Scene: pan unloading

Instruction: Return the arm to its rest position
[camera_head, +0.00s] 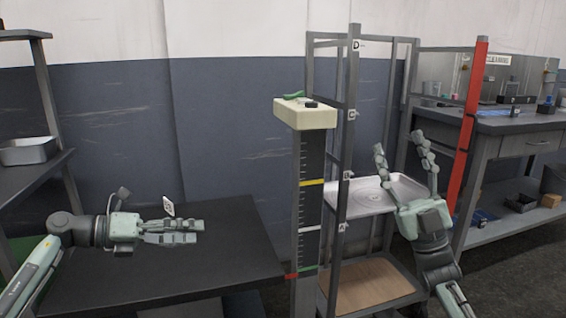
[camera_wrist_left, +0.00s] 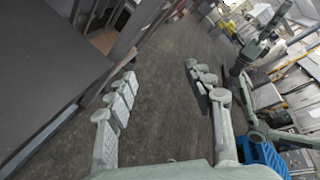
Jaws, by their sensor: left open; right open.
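My left gripper (camera_head: 203,231) is open and empty, held over the dark table at the lower left, with its fingers pointing right. In the left wrist view its two fingers (camera_wrist_left: 161,72) are spread with nothing between them, and the grey floor lies beyond. My right gripper (camera_head: 399,145) is open and empty, with its fingers pointing up, in front of the rack at the right. A pale tray (camera_head: 355,203) lies on the rack's middle shelf, partly hidden behind the right gripper.
The dark table (camera_head: 140,275) looks clear. A marked post (camera_head: 310,190) with a cream block (camera_head: 304,116) on top stands between the table and the rack (camera_head: 350,100). A red upright (camera_head: 468,130) and a workbench (camera_head: 510,123) are at the right. A metal pan (camera_head: 28,150) sits on the left shelf.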

